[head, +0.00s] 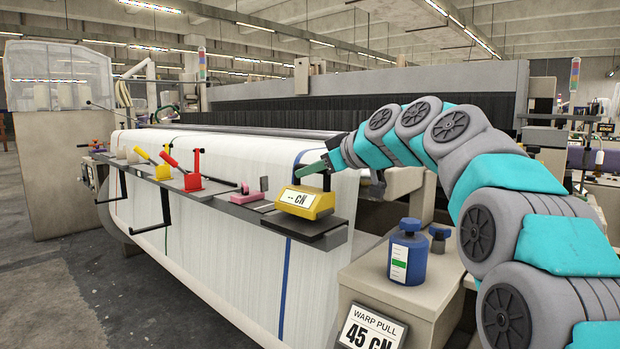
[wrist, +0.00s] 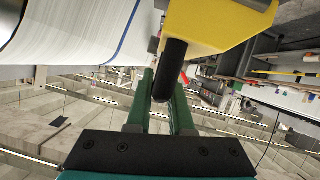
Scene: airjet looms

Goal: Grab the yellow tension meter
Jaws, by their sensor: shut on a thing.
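The yellow tension meter (head: 312,209) sits at the right end of the dark shelf (head: 240,212) in the head view, its display showing dashes and "CN". A black post or handle rises from its top. My gripper (head: 312,169) reaches in from the right with its green fingers at that black handle. In the wrist view, the meter's yellow body (wrist: 210,22) fills the top. Its black handle (wrist: 172,68) stands between the green fingers of my gripper (wrist: 164,90), which are shut on it. I cannot tell whether the meter is lifted off the shelf.
Yellow (head: 168,157) and red (head: 192,170) tools and a pink block (head: 250,195) share the shelf, left of the meter. White warp fabric hangs behind. A blue bottle (head: 408,253) stands on a pale cabinet at right, above a sign reading "WARP PULL 45 CN" (head: 371,331).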

